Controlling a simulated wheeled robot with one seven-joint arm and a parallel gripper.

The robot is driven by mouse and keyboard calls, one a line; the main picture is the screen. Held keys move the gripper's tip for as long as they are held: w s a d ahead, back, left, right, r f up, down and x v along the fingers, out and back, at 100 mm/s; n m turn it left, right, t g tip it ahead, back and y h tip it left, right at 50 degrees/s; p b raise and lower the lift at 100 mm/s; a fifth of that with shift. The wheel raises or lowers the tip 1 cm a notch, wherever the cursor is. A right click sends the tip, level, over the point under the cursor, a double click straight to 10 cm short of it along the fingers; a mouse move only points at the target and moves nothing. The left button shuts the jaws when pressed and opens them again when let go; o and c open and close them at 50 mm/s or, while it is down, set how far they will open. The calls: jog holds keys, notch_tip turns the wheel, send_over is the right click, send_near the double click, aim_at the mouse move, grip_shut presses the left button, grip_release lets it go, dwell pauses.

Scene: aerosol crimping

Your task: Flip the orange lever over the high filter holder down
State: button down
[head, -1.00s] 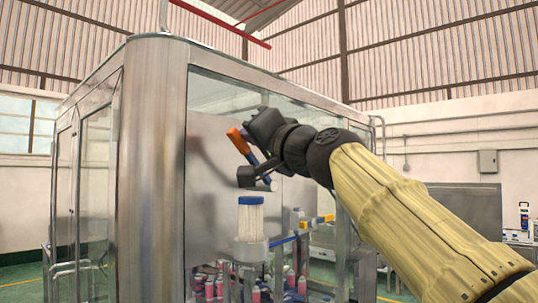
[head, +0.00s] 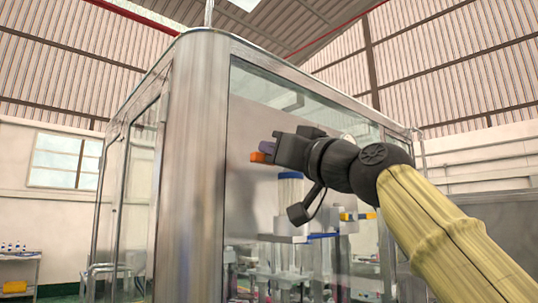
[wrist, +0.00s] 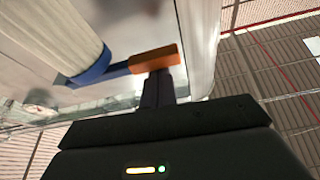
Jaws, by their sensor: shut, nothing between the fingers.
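The lever's orange handle (head: 259,157) shows in the head view just left of and above the blue top of the high filter holder (head: 290,176). In the wrist view the orange handle (wrist: 153,57) sits at the end of a blue bar (wrist: 118,69), which runs toward the blue ring on the white filter cylinder (wrist: 50,30). My gripper (head: 268,147) is shut and empty, with its fingertips at the orange handle. In the wrist view the fingers (wrist: 156,80) overlap the handle's lower edge; I cannot tell whether they touch. My gripper hides most of the bar in the head view.
A rounded metal post (head: 192,160) of the glazed machine enclosure stands close left of my gripper. Glass panels and a top rail (head: 300,77) surround the workspace. Machine parts with a yellow piece (head: 357,216) lie below and right.

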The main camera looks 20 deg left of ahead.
jog(key=shift+f, duration=0.6)
jog(key=shift+r, duration=0.1)
notch_tip(320, 180, up, 5)
jog(key=p, duration=0.4)
jog(key=b+v, duration=0.7)
jog(key=v, duration=0.3)
jog(key=shift+d+f, duration=0.15)
jog(key=shift+f, duration=0.15)
jog(key=shift+w+d, duration=0.1)
jog(key=shift+d, duration=0.05)
